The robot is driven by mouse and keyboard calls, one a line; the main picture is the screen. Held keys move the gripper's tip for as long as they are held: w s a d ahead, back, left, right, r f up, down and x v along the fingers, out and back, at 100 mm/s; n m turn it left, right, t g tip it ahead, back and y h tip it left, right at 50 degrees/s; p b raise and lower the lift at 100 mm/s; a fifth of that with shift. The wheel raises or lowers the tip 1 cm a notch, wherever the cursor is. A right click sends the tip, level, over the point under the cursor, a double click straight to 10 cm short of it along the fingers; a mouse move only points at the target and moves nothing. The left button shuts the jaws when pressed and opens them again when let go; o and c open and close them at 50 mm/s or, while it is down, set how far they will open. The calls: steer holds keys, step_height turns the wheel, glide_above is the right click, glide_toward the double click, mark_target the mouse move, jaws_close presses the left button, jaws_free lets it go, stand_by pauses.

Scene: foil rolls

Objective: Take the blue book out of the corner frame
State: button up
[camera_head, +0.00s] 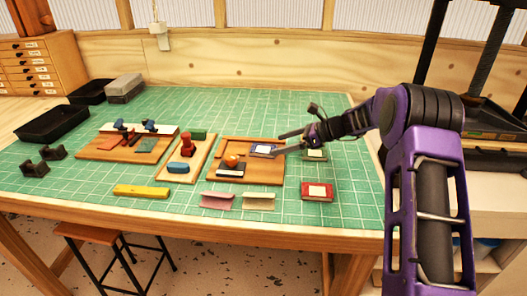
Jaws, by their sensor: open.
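The blue book (264,150) has a pale label on its upper face. It lies at the right end of a wooden board with raised edges (265,179), which looks like the corner frame. My gripper (281,142) reaches in from the right with its fingers apart. The fingertips are at the right edge of the blue book. I cannot tell whether they touch it or lie on either side of it. An orange piece (232,160) and a dark block with a white side (230,170) sit on the same board, left of the book.
A green book (314,155) lies under my wrist and a red book (318,190) nearer the front. Boards with a red stamp (187,145) and small tools (127,143) stand left. A yellow bar (141,191) lies in front. The green mat's back middle is clear.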

mark_target(264, 149)
steer(key=shift+x, duration=2.8)
steer(key=shift+w+d, duration=0.1)
steer(key=shift+w, duration=0.1)
steer(key=c, duration=1.4)
